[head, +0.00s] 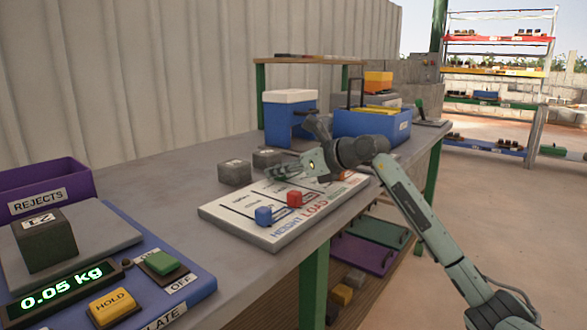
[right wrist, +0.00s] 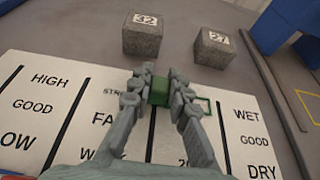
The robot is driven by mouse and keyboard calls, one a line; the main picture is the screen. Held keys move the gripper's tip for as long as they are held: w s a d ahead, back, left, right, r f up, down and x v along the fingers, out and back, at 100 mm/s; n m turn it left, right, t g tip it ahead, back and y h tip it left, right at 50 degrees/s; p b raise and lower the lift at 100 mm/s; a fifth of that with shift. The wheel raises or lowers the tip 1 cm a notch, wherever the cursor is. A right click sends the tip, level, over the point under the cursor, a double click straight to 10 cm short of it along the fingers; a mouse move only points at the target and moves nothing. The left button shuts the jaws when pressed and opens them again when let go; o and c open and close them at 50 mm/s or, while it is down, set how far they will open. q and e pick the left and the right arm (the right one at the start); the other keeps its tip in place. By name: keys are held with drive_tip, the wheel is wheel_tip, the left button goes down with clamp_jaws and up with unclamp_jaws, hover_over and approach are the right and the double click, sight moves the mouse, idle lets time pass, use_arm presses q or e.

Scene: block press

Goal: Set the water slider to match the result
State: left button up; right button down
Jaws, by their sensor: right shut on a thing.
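The slider board (head: 240,235) lies on the table, with a blue knob (head: 264,215) and a red knob (head: 295,199) near its front edge. My right gripper (head: 280,173) reaches over the board's far part. In the right wrist view, it (right wrist: 160,92) is shut on a green slider knob (right wrist: 159,91) at the far end of a dark slot. The board there is printed HIGH, GOOD, LOW at left and WET, GOOD, DRY at right. The fingers hide some lettering. A scale display (head: 62,285) reads 0.05 kg under a block (head: 45,240) marked 21. My left gripper is out of view.
A purple REJECTS bin (head: 45,185) is at left. A blue press (head: 289,115) and a blue box (head: 372,124) stand at the back.

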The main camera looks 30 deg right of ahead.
drive_tip(key=c, duration=1.4)
unclamp_jaws()
drive_tip(key=shift+w, duration=0.1)
wheel_tip(320, 180, up, 5)
hover_over(319, 192)
drive_tip(key=shift+f, duration=0.15)
